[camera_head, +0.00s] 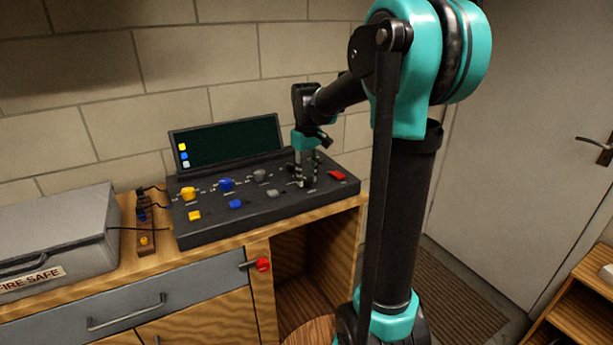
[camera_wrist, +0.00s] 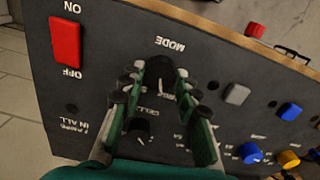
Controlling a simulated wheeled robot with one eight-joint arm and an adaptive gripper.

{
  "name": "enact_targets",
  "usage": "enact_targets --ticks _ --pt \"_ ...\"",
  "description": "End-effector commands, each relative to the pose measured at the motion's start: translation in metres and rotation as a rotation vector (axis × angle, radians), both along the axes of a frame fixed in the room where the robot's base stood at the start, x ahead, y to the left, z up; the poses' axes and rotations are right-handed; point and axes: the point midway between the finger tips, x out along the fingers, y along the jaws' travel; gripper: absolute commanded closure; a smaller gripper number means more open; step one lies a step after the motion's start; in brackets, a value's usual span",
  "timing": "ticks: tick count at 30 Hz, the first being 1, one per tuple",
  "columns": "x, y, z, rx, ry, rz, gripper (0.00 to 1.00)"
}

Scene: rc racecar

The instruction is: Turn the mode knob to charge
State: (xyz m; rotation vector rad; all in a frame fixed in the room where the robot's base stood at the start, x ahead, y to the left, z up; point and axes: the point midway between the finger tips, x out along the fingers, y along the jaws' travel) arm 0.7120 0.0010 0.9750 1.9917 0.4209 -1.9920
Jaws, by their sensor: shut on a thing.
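The dark mode knob (camera_wrist: 160,70) sits below the MODE label in the wrist view, where the panel text appears upside down. A pale pointer line shows on the knob. My gripper (camera_wrist: 160,82) is shut on it, one finger on each side. In the head view my gripper (camera_head: 302,180) points down at the right part of the black console (camera_head: 245,218), and its fingers hide the mode knob there. A second dark knob, marked CELLS (camera_wrist: 141,128), lies between the fingers nearer the wrist. The mode knob's set position cannot be read.
A red ON/OFF switch (camera_wrist: 65,42) is beside the gripper; it also shows in the head view (camera_head: 337,175). Yellow (camera_head: 189,194), blue (camera_head: 226,184) and grey (camera_head: 260,175) knobs stand left of it. A dark screen (camera_head: 229,142) rises behind. A grey fire safe (camera_head: 60,235) stands at left.

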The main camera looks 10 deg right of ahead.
Motion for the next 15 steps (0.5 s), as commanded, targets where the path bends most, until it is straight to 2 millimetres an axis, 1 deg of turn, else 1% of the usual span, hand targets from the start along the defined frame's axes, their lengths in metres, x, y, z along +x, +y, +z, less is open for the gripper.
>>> enact_targets --ticks 2,3,7,8,15 --pt "0.0001 -0.0001 0.0002 0.0 0.0 0.001 0.98" --pt "0.0001 -0.0001 0.0002 0.0 0.0 0.0 0.66" --pt "0.0001 -0.0001 0.0002 0.0 0.0 0.0 0.5" --pt "0.0001 -0.0001 0.0002 0.0 0.0 0.0 0.48" --pt "0.0 -0.0001 0.0002 0.0 0.0 0.0 0.48"
